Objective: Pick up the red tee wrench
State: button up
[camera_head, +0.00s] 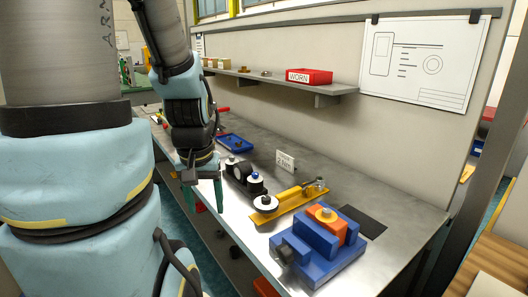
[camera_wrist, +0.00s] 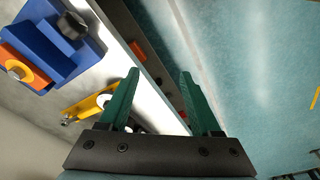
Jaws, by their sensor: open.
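I cannot clearly make out the red tee wrench. A small red bar (camera_head: 222,110) shows on the bench just behind my arm in the head view and may be part of it; the rest is hidden or too small to tell. My gripper (camera_wrist: 159,76) is open and empty, with its two green fingers apart. In the head view it hangs pointing down at the bench's front edge, nearer to the camera than the red bar. In the wrist view the bench edge and the floor lie beyond the fingers.
The grey bench (camera_head: 399,230) bears a blue fixture with an orange block (camera_head: 318,246), a yellow bracket (camera_head: 290,203), dark rollers with white discs (camera_head: 243,178) and a blue tray (camera_head: 235,143). A red bin (camera_head: 309,77) stands on the wall shelf (camera_head: 338,89). Teal floor (camera_wrist: 245,60) is open beside the bench.

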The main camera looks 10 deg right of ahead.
aim_at(220, 131)
jog(key=i+j, duration=0.35)
jog(key=i, duration=0.15)
jog(key=i+j, duration=0.3)
jog(key=i, duration=0.2)
jog(key=i+j, duration=0.35)
jog(key=i, duration=0.15)
jog(key=i+j, duration=0.3)
jog(key=i, duration=0.2)
jog(key=i+j, duration=0.35)
jog(key=i, duration=0.2)
jog(key=i+j, duration=0.35)
jog(key=i, duration=0.15)
